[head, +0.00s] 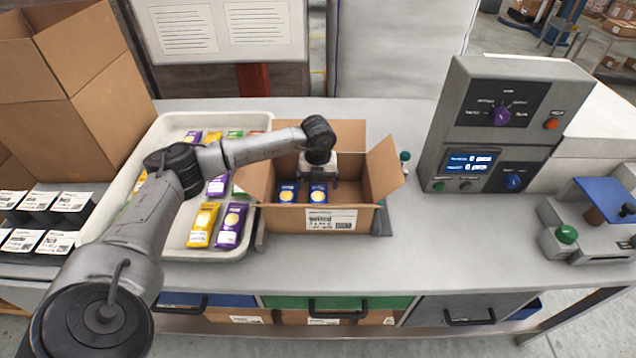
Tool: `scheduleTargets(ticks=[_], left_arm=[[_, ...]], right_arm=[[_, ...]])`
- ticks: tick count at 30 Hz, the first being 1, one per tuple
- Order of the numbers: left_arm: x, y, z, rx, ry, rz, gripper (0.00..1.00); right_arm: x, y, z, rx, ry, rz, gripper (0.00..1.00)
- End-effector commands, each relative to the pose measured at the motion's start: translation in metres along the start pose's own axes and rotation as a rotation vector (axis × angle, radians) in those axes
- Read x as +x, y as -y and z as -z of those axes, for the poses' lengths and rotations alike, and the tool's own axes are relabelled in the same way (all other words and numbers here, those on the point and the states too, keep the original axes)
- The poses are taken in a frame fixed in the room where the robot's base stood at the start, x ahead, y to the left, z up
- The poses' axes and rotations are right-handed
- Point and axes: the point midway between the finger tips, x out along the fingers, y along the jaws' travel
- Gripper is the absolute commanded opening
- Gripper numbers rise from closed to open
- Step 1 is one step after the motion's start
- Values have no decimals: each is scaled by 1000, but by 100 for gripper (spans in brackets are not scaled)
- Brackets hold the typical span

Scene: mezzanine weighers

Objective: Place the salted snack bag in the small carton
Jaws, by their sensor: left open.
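The small carton (268,222) stands open on the bench with its flaps spread and a white label on its front. Two blue bags (287,193) with yellow round marks stand side by side inside it, against the front wall. My left gripper (320,178) reaches down into the carton, open, just behind the right blue bag (318,194). Whether its fingers touch that bag I cannot tell. The carton's far inner floor is partly hidden by my arm and gripper. No lettering is legible, so I cannot tell which bag is salted. My right gripper is not in view.
A white tray (172,130) left of the carton holds several yellow, purple and green bags, partly behind my arm. A control box (500,125) stands at right, near a blue-topped device (608,200). Tall cartons (75,110) stand left. The bench front right of the carton is clear.

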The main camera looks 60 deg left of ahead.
Motion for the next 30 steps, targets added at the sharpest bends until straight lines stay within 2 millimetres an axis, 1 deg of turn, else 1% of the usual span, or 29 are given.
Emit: scheduleTargets(ticks=[1,5,9,15,21,25,30], left_arm=[[-10,0,-1,0,2,2,88],[-33,1,-1,0,4,4,88],[-61,1,0,0,2,4,88],[-96,1,0,0,3,4,88],[-116,1,0,0,2,2,88],[-122,0,0,1,1,2,88],[-125,0,0,1,0,1,88]], right_arm=[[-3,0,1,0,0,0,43],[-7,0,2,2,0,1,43],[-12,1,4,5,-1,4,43],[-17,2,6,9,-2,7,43],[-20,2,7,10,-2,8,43],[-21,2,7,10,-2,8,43],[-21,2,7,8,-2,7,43]])
